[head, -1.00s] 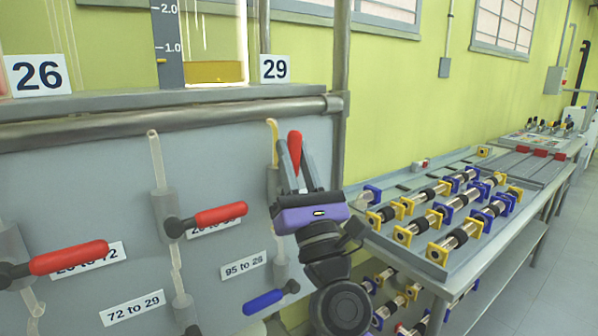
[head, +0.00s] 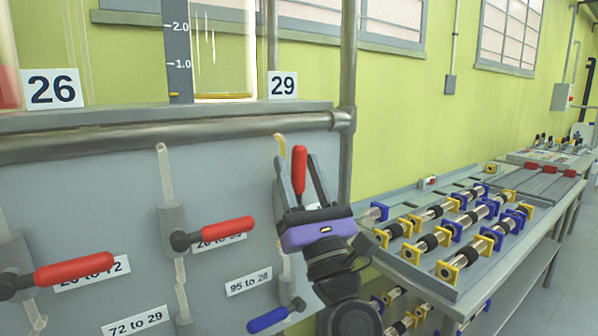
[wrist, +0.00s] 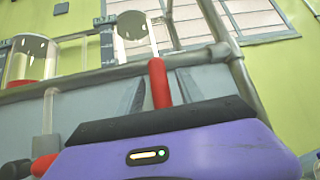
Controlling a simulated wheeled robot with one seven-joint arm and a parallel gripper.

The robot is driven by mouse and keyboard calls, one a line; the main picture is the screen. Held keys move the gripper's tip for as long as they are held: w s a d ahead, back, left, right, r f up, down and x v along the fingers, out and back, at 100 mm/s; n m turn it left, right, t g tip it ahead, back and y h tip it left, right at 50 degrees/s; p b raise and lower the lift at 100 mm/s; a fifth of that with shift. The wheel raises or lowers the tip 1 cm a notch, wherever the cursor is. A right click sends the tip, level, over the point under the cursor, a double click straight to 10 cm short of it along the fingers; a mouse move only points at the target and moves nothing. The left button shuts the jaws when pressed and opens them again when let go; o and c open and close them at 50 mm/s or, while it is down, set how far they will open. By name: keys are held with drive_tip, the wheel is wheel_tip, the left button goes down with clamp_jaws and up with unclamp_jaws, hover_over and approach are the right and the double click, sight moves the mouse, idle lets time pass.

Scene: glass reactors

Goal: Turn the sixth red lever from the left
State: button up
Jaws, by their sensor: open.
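The rightmost red lever (head: 299,170) in the head view stands upright on the grey panel, beneath the 29 sign. My gripper (head: 298,180) is open, with one finger on each side of this lever; whether either finger touches it I cannot tell. In the wrist view the same red lever (wrist: 159,84) rises between the fingers of my gripper (wrist: 158,92). Its pivot is hidden behind my gripper. Two other red levers, one in the middle (head: 228,230) and one at the left (head: 74,270), lie nearly level, tilted slightly up to the right.
A blue lever (head: 268,320) sits low on the panel, close to my arm. A metal rail (head: 160,131) runs above the levers. A glass vessel (head: 225,60) by the 29 sign holds a thin yellow layer. A bench (head: 470,295) with glass tubes stands right.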

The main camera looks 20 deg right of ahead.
sight(302, 181)
drive_tip(key=b+v, duration=0.2)
drive_tip(key=v, duration=0.4)
drive_tip(key=shift+s+f+b, duration=0.2)
drive_tip(key=shift+f+b, duration=0.2)
drive_tip(key=shift+s+f, duration=0.25)
drive_tip(key=shift+s, duration=0.2)
